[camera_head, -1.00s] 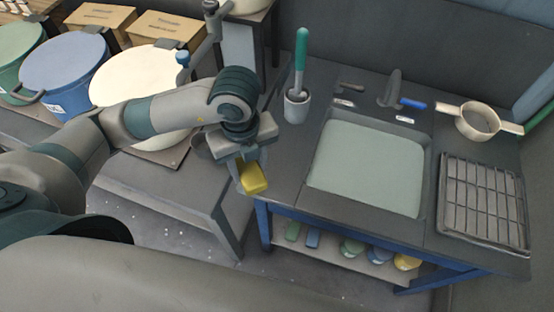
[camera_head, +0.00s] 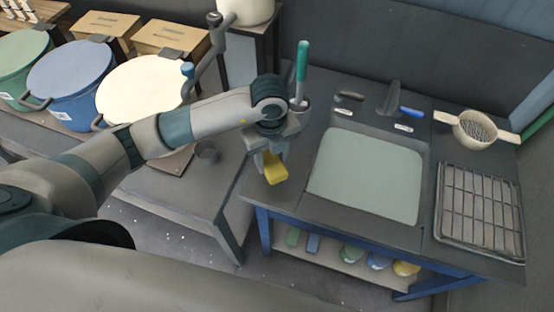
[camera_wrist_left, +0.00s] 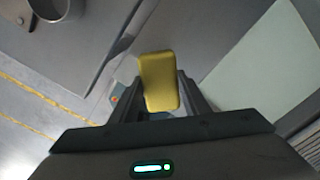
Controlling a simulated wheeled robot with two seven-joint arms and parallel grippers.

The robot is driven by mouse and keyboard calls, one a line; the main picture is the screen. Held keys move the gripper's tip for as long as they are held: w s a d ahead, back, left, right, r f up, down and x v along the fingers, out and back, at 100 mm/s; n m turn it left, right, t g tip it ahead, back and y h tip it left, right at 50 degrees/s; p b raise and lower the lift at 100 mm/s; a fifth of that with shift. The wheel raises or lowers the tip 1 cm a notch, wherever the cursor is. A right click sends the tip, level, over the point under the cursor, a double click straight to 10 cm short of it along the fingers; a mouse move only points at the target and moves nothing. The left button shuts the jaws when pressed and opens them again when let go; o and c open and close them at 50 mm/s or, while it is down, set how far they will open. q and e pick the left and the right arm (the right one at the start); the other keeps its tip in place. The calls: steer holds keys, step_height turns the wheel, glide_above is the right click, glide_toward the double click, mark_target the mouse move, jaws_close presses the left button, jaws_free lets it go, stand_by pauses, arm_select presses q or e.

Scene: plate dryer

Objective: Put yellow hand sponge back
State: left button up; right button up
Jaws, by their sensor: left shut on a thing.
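The yellow hand sponge (camera_head: 274,168) is held in my left gripper (camera_head: 271,160), in front of the left part of the sink counter. It also shows in the left wrist view (camera_wrist_left: 159,82), between the two fingers of the left gripper (camera_wrist_left: 157,98), which is shut on it. The sponge is above the counter's left front edge, in the air as far as I can tell. My right gripper is not in view.
The sink basin (camera_head: 367,172) is right of the gripper, and a drying rack (camera_head: 478,212) is farther right. A green-handled brush (camera_head: 302,65) stands behind the gripper. Round blue and yellow items (camera_head: 405,268) sit on the lower shelf (camera_head: 335,258). A side table (camera_head: 190,195) with pots is at left.

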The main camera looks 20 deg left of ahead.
mark_target(277, 158)
arm_select(q)
steer(key=shift+w+d+f+p, duration=0.15)
steer(key=shift+w+f, duration=0.3)
steer(key=shift+w, duration=0.25)
steer(key=shift+w+d+f+p, duration=0.15)
steer(key=shift+w+f, duration=0.25)
steer(key=shift+w, duration=0.25)
steer(key=shift+s+f+p, duration=0.1)
steer(key=shift+f+p, duration=0.2)
steer(key=shift+p, duration=0.05)
steer(key=shift+f+p, duration=0.75)
steer(key=shift+f, duration=0.95)
steer(key=shift+f, duration=0.1)
steer(key=o, duration=1)
steer(key=shift+o, duration=0.2)
